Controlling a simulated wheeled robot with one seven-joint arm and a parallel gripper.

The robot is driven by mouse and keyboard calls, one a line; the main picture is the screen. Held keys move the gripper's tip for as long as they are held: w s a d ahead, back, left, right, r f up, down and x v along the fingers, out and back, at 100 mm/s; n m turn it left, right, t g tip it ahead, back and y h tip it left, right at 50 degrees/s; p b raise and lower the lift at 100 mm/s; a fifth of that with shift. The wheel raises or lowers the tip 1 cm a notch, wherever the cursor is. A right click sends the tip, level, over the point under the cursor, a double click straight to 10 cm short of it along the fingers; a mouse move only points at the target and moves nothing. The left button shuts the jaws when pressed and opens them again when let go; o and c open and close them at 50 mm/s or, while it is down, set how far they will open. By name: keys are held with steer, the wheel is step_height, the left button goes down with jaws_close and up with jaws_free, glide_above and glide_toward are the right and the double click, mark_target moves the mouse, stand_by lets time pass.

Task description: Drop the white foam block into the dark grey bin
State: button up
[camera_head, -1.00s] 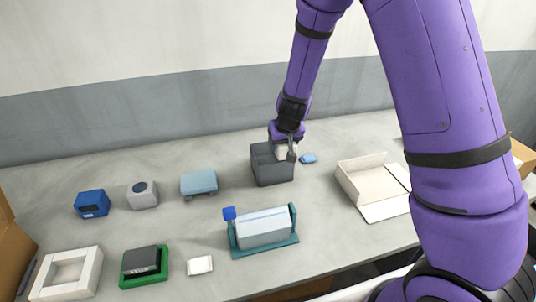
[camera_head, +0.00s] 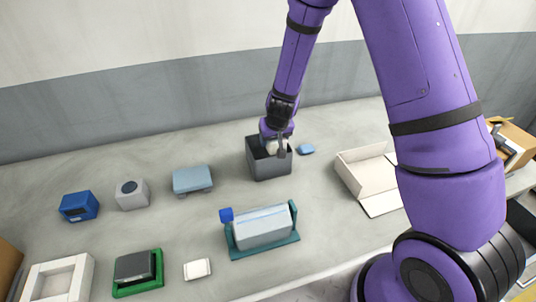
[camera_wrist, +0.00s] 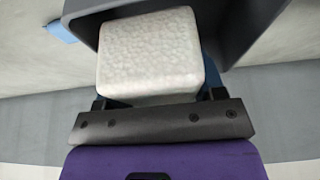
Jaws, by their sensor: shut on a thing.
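The white foam block (camera_wrist: 150,55) fills the middle of the wrist view, held between the fingers of my gripper (camera_wrist: 152,95). In the head view the block (camera_head: 271,147) shows as a small pale patch at my gripper (camera_head: 275,145). The dark grey bin (camera_head: 269,168) stands on the table below, and its wall (camera_wrist: 235,25) curves behind the block in the wrist view. The block is at the bin's opening, around rim height. I cannot tell how far it reaches inside. My gripper hides part of the bin's opening.
A small blue object (camera_head: 306,149) lies right of the bin. An open white box (camera_head: 368,180) is farther right.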

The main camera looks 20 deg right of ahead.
steer(key=shift+f, duration=0.3)
steer(key=o, duration=1)
steer(key=shift+c, duration=0.2)
steer(key=shift+d, duration=0.2)
steer(key=shift+r, duration=0.15)
steer(key=shift+r, duration=0.35)
steer(key=v, duration=0.9)
steer(key=shift+s+a, duration=0.2)
steer(key=shift+a, duration=0.15)
steer(key=shift+s+r, duration=0.15)
steer(key=shift+r, duration=0.2)
